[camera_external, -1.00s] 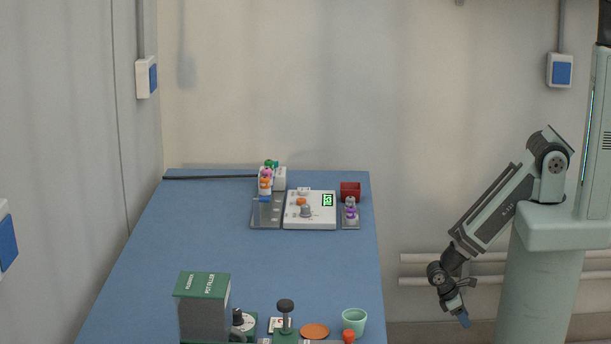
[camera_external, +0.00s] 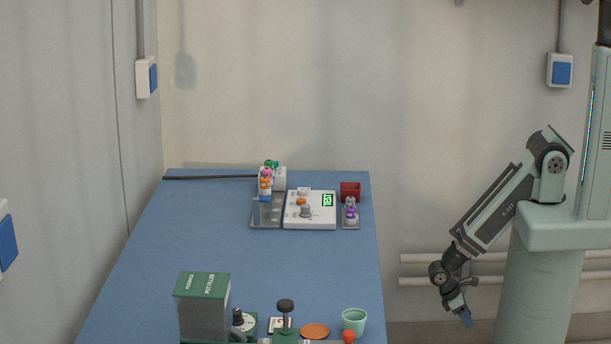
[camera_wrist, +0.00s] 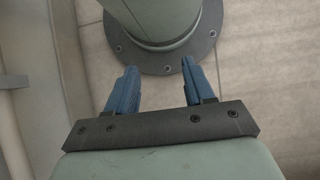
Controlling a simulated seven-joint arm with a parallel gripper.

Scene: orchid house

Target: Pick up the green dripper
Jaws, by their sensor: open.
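A small green piece (camera_external: 271,163), perhaps the green dripper, shows at the top of a cluster of coloured pieces at the back of the blue table. Pink, orange and blue pieces sit just below it. It is too small to make out its shape. My gripper (camera_external: 466,318) hangs to the right of the table, low and well away from the cluster. In the wrist view my gripper (camera_wrist: 158,85) has its two blue fingers apart, with nothing between them. No green dripper shows in the wrist view.
A white device with a display (camera_external: 311,211) and a red box (camera_external: 350,191) stand beside the cluster. A green-topped pot filler (camera_external: 203,286), a mint cup (camera_external: 354,321) and an orange disc (camera_external: 314,331) are at the front. The table's middle (camera_external: 250,255) is clear.

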